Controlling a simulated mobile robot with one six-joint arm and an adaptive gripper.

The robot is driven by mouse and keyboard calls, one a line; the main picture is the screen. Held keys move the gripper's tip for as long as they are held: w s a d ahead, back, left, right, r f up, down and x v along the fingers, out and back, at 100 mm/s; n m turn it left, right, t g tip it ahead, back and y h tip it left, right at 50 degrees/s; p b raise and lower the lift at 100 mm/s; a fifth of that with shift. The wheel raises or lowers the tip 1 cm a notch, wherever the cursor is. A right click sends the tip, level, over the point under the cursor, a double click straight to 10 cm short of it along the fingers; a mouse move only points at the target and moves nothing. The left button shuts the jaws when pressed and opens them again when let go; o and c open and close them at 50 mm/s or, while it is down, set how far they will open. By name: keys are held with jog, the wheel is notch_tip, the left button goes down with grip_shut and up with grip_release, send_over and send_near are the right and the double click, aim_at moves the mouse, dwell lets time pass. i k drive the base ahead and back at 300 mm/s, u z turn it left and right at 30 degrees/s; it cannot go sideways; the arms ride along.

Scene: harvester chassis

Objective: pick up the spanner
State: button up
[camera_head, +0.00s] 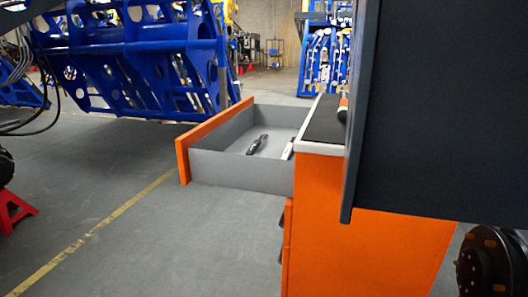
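An open drawer with an orange front (214,131) and grey walls sticks out to the left of an orange cabinet. A small dark tool with a lighter end (258,144) lies on the drawer floor near the middle. A whitish, elongated object (288,149) lies at the drawer's right side, partly hidden by the cabinet. Both are too small to tell which, if either, is the spanner. My gripper is not in view.
The orange cabinet (365,245) has a dark top (325,122) with a partly hidden orange-and-dark object (343,106). A large dark panel (445,110) blocks the right side. Blue chassis frames (140,60) stand behind. A red stand (12,208) is left. The front-left floor is clear.

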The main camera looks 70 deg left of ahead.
aim_at(253, 147)
jog(key=k, duration=2.05)
jog(key=u, duration=1.75)
jog(key=i, duration=1)
jog(key=z, duration=0.1)
